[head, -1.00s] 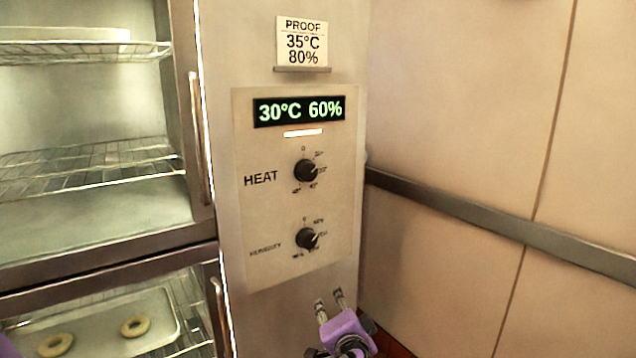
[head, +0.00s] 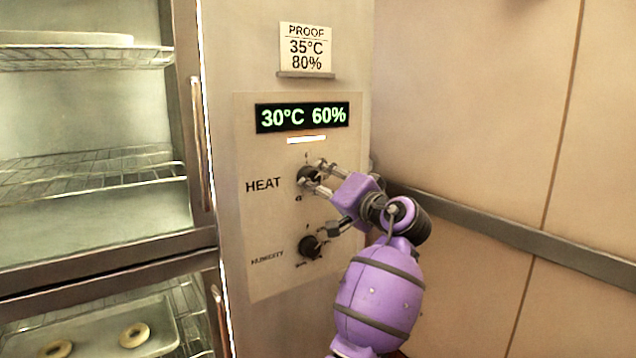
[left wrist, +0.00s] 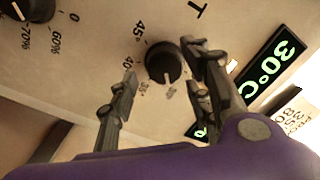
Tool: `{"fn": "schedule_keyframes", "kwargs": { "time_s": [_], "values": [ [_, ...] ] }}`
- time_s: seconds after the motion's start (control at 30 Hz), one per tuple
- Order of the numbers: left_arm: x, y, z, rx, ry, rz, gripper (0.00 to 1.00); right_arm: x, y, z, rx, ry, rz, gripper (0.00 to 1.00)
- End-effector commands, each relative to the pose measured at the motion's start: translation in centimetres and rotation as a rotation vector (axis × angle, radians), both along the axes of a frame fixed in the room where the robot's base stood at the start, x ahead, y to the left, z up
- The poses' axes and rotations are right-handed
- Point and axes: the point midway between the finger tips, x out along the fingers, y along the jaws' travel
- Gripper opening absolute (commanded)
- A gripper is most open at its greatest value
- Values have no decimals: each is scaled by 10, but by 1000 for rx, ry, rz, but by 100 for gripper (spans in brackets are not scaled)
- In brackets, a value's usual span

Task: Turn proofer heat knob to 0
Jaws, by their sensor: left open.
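The black heat knob (head: 305,173) is on the proofer's control panel beside the word HEAT, partly covered by my gripper. My left gripper (head: 313,172) is at this knob with its fingers open, one above and one below it. In the left wrist view the heat knob (left wrist: 163,62) lies between the spread fingertips (left wrist: 157,62). I cannot tell whether either finger touches it. Marks 45°, 40° and 35° show around the knob; its 0 mark and exact setting are not clear. The display (head: 302,116) reads 30°C 60%. My right gripper is not in view.
The humidity knob (head: 309,247) sits just below, close to my gripper. A card (head: 306,48) above reads PROOF 35°C 80%. The proofer's vertical door handle (head: 202,142) is to the left. A wall with a metal rail (head: 520,246) is at the right.

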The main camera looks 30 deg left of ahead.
Motion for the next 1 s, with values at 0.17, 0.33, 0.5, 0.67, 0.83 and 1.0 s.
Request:
{"fn": "schedule_keyframes", "kwargs": {
  "time_s": [0.17,0.33,0.5,0.67,0.83,1.0],
  "values": [
    [7,15,1,1,1,-2,45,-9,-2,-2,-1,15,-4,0],
    [8,18,-1,-1,0,-2,45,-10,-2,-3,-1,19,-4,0],
    [8,18,-1,0,1,-3,41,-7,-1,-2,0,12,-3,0],
    [8,18,-1,-1,1,-3,20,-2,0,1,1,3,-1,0],
    [9,18,-2,-2,2,-3,5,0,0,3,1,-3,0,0],
    [9,17,-4,-9,-12,-5,5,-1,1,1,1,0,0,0]
  ]
}}
